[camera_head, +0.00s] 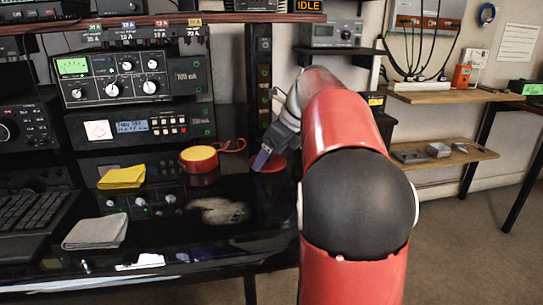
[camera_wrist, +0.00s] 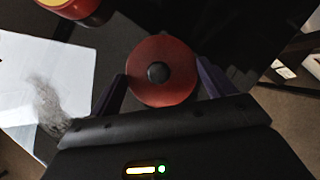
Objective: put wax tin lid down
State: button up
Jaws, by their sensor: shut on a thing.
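The wax tin lid (camera_wrist: 178,88) is a round red disc with a dark knob in its middle. In the head view the lid (camera_head: 275,164) shows partly behind my fingers, low over the black desk; I cannot tell whether it touches the desk. My gripper (camera_head: 262,160) points down and is shut on the lid, with a purple finger on either side of it in the wrist view (camera_wrist: 161,86). The open wax tin (camera_head: 199,155), red with yellow wax, stands on the desk to the left of the lid. It is cut off at the top left of the wrist view (camera_wrist: 70,6).
The black glossy desk (camera_head: 170,220) also holds a yellow cloth (camera_head: 122,177), a grey cloth (camera_head: 96,231) and a keyboard (camera_head: 32,211). Radio units (camera_head: 140,127) stand along its back. A dark post (camera_head: 260,75) rises just behind the lid.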

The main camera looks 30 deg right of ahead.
jog(key=o, duration=0.9)
jog(key=shift+c, duration=0.2)
jog(key=shift+r, duration=0.25)
jog(key=p+v, duration=0.2)
jog(key=v, duration=0.9)
jog(key=shift+s+d+r+p, duration=0.2)
jog(key=shift+r+p, duration=0.1)
jog(key=shift+p, duration=0.1)
